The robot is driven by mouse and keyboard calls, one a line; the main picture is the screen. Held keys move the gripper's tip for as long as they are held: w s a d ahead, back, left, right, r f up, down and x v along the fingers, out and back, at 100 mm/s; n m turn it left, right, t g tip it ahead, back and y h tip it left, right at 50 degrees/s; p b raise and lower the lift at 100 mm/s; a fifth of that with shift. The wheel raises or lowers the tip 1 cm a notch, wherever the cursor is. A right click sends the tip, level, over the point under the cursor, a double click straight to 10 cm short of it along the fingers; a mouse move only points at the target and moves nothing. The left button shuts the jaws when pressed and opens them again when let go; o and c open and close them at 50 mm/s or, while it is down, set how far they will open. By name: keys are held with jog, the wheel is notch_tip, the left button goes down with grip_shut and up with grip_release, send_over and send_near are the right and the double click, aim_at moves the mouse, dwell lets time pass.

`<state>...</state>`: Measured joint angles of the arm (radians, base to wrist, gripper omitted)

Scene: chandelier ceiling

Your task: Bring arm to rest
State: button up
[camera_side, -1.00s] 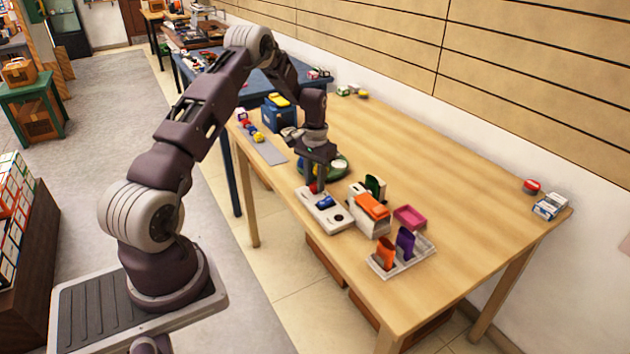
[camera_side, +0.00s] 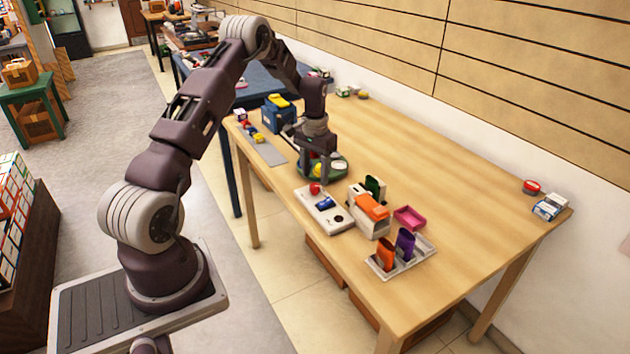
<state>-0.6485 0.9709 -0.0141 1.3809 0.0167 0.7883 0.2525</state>
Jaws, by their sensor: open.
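My gripper (camera_side: 318,172) hangs pointing down above the wooden table, at the green round tray (camera_side: 338,172). It is open, and I see nothing held in it. It partly hides the tray, which carries a yellow thing and a pale thing. Just in front of the gripper lies a white panel (camera_side: 342,222) with a red knob (camera_side: 315,188) and a blue piece (camera_side: 325,203) on it. The gripper is apart from the red knob.
A white holder with orange and green items (camera_side: 368,207) stands right of the panel. A blue box (camera_side: 278,112) stands behind. The table's right side (camera_side: 480,210) is mostly clear.

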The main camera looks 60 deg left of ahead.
notch_tip(320, 180, up, 4)
jog(key=shift+r, duration=0.1)
jog(key=s+d+r+m+t+y, duration=0.1)
jog(key=s+d+r, duration=0.3)
jog(key=d+r, duration=0.55)
jog(key=s+d+r+m+t, duration=0.1)
jog(key=s+d+r+t, duration=0.15)
jog(key=d+r, duration=0.75)
jog(key=s+d, duration=0.3)
jog(key=s, duration=0.3)
jog(key=s+d+r+m+t, duration=0.1)
jog(key=s+d, duration=0.3)
jog(key=s, duration=0.3)
jog(key=s+d+r+m+t+h, duration=0.1)
jog(key=s+d, duration=0.2)
jog(key=s, duration=0.4)
jog(key=shift+s+d+r, duration=0.15)
jog(key=shift+s+d, duration=0.1)
